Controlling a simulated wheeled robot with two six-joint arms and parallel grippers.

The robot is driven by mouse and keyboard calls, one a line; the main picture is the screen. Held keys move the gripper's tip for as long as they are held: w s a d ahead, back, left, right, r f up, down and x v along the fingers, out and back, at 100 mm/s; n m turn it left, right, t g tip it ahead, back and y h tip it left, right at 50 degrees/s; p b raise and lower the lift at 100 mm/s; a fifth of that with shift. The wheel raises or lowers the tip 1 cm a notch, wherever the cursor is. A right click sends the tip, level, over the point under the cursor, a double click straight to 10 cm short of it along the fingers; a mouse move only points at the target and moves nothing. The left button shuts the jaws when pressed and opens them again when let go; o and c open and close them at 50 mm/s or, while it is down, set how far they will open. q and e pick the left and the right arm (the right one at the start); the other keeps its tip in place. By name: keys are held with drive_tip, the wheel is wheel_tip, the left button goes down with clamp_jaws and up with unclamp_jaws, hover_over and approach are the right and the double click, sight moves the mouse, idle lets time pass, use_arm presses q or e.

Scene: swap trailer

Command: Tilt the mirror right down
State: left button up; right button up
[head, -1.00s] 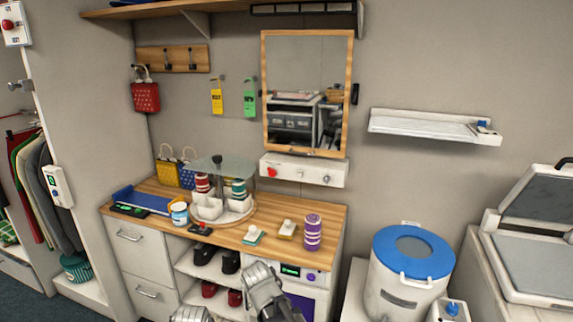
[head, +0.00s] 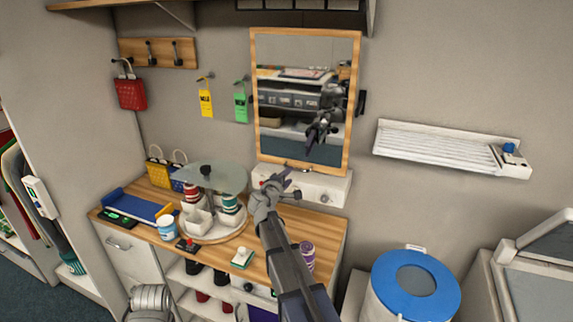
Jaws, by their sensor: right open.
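The mirror (head: 302,75) hangs on the wall in a light wooden frame. Its glass reflects a bench and my own arm. A black knob (head: 361,102) sits beside its right edge. A small dark tab (head: 298,167) shows at the bottom edge of the frame. My right gripper (head: 281,181) is open, just below the mirror's lower edge and in front of the white wall box. I cannot tell whether its fingers touch the tab. Only a grey rounded part of my left arm shows at the bottom left; its fingers are out of view.
The white wall box (head: 326,188) is partly hidden behind my right gripper. Below stands a wooden counter (head: 140,196) with a glass-topped carousel (head: 212,177), a blue tray and a purple striped container (head: 307,255). A white shelf (head: 440,145) is on the wall at right.

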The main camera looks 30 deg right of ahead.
sight(296, 169)
drive_tip(key=b+x, duration=0.1)
drive_tip(key=x, duration=0.6)
drive_tip(key=shift+w+d+f+b, duration=0.15)
drive_tip(key=shift+d+b, duration=0.1)
drive_tip(key=shift+b, duration=0.05)
clamp_jaws()
idle(1.3)
